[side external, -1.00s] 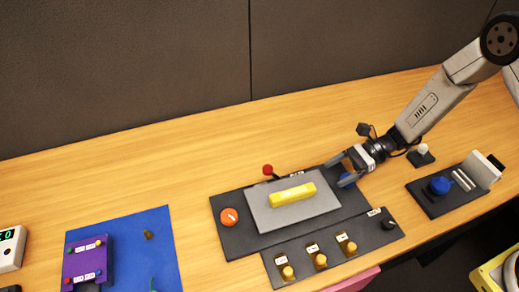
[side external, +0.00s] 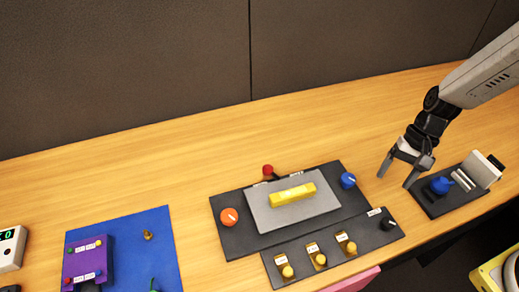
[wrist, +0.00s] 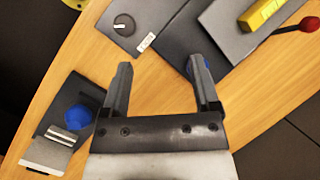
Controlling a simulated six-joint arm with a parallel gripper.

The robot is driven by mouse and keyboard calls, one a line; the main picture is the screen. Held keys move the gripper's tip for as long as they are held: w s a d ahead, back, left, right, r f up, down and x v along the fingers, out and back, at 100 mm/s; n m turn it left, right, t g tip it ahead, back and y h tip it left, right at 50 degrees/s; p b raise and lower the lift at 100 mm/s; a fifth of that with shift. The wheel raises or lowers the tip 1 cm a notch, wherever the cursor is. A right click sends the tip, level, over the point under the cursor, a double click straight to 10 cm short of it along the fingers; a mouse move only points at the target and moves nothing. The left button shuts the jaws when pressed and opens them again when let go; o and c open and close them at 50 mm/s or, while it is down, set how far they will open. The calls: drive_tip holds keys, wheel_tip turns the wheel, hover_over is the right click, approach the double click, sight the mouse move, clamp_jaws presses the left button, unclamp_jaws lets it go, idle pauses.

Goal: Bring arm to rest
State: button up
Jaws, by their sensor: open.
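My gripper (side external: 396,178) is open and empty above the bare table, between the dark panel and the small dark box on the right. The wrist view also shows my gripper (wrist: 162,88) with its two fingers apart and wood between them. The dark panel (side external: 233,244) carries a grey plate with a yellow bar (side external: 292,194) on it, an orange knob (side external: 229,217) at its left and a blue knob (side external: 348,180) at its right. In the wrist view one finger partly covers the blue knob (wrist: 205,64).
The small dark box (side external: 432,206) with a blue knob (side external: 441,185) stands close to the right of my gripper. A front strip (side external: 303,269) holds several yellow-capped switches and a black knob. A red-balled lever (side external: 268,170) stands behind the panel. The table's back is clear.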

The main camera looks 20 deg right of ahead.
drive_tip(key=s+d+r+n+t+h, duration=0.2)
drive_tip(key=d+r+n+t+h, duration=0.2)
drive_tip(key=n, duration=0.3)
drive_tip(key=shift+s+d+r, duration=0.3)
drive_tip(key=shift+d+r, duration=0.3)
drive_tip(key=shift+r, duration=0.3)
